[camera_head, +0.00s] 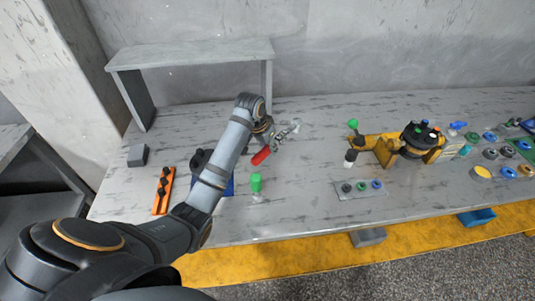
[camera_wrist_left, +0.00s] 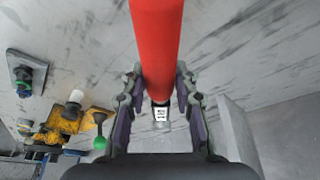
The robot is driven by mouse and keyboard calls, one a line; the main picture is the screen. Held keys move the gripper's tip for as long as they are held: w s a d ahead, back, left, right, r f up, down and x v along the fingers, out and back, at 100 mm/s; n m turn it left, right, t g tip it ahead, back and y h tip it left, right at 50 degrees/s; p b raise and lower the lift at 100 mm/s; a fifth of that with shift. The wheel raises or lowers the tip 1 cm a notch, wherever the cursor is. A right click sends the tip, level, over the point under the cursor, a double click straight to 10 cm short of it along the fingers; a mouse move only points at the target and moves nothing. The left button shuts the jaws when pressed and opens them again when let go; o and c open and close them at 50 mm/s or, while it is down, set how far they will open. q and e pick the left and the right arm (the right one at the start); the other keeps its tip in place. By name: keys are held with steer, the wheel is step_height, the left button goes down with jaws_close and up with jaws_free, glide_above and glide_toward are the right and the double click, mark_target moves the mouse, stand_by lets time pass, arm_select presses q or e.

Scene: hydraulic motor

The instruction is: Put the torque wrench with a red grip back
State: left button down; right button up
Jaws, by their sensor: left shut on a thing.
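The torque wrench's red grip (camera_head: 261,156) shows beside my left gripper in the head view, with a bright metal part (camera_head: 291,129) up and to the right. My left gripper (camera_head: 271,139) is shut on the wrench over the left half of the table. In the left wrist view, the red grip (camera_wrist_left: 156,40) runs down from the top edge between the two fingers of the left gripper (camera_wrist_left: 158,105). Whether the wrench touches the table is not clear. My right gripper is not in view.
An orange holder (camera_head: 162,192) with black pieces and a grey block (camera_head: 137,155) lie to the left. My arm partly hides a blue item (camera_head: 229,187). A green cylinder (camera_head: 256,182) stands nearby. A raised shelf (camera_head: 190,54) is behind; the orange motor fixture (camera_head: 381,146) is right.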

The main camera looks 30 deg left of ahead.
arm_select(q)
steer(key=shift+w+a+f, duration=0.35)
steer(key=shift+w+f, duration=0.05)
steer(key=shift+f, duration=0.15)
steer(key=shift+w+a+f, duration=0.3)
steer(key=shift+w+f, duration=0.05)
steer(key=shift+f, duration=0.2)
step_height(320, 180, down, 2)
steer(key=shift+s+f+p, duration=0.1)
steer(key=shift+f+p, duration=0.1)
steer(key=shift+p, duration=0.1)
steer(key=shift+f, duration=0.3)
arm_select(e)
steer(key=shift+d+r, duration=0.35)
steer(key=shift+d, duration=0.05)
arm_select(q)
steer(key=c, duration=1)
jaws_free()
steer(key=shift+f, duration=0.1)
steer(key=shift+c, duration=0.2)
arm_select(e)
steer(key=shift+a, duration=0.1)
